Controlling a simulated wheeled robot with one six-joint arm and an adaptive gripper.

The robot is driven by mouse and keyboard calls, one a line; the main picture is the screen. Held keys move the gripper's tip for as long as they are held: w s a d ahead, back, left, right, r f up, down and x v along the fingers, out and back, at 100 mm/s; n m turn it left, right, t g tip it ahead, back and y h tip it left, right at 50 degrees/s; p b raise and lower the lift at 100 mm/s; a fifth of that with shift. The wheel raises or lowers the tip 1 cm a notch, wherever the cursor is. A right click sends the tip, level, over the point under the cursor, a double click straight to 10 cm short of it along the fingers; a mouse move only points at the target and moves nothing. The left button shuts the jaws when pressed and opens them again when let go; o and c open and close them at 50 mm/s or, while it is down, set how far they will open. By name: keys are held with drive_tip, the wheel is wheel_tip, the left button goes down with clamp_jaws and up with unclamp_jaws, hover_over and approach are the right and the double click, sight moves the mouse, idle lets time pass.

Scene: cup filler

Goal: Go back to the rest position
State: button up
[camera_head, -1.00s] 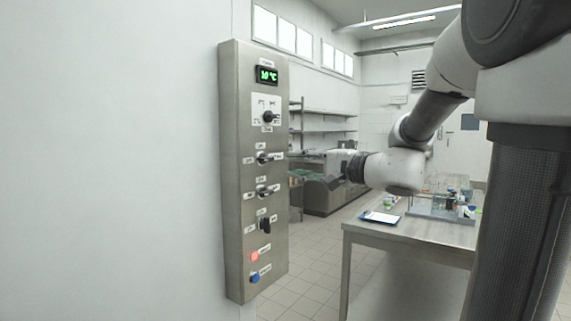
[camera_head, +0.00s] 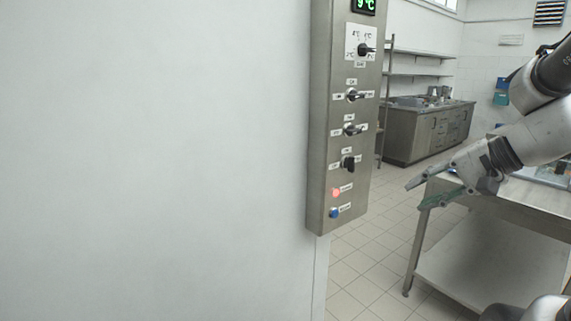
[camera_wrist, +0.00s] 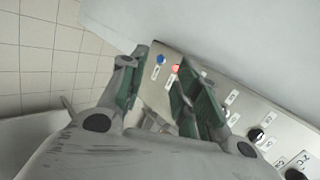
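My gripper (camera_head: 416,197) is at the right of the head view, pointing left toward the control panel and held apart from it. Its two fingers are spread with nothing between them. In the wrist view my gripper (camera_wrist: 155,76) also shows a clear gap between the fingers. The steel control panel (camera_head: 322,130) is on the white wall. It has a green display (camera_head: 364,5) reading 9 °C, several black knobs, a lit red button (camera_head: 336,193) and a blue button (camera_head: 334,212). The panel (camera_wrist: 215,85) lies beyond the fingers in the wrist view.
A steel table (camera_head: 425,228) stands at the right, beneath and behind my gripper. A steel counter (camera_head: 412,133) and wall shelves (camera_head: 420,75) are at the back. Tiled floor (camera_head: 365,262) is clear between the panel and the table. The white wall (camera_head: 150,150) fills the left.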

drive_tip(key=s+d+n+g+h, duration=0.2)
drive_tip(key=s+d+n+h, duration=0.4)
drive_tip(key=s, duration=0.5)
drive_tip(key=n+h, duration=0.1)
drive_tip(key=n, duration=0.1)
drive_tip(key=shift+d+f+n, duration=0.2)
drive_tip(key=shift+d+n, duration=0.1)
drive_tip(key=shift+d, duration=0.1)
drive_tip(key=shift+s, duration=0.1)
idle(0.8)
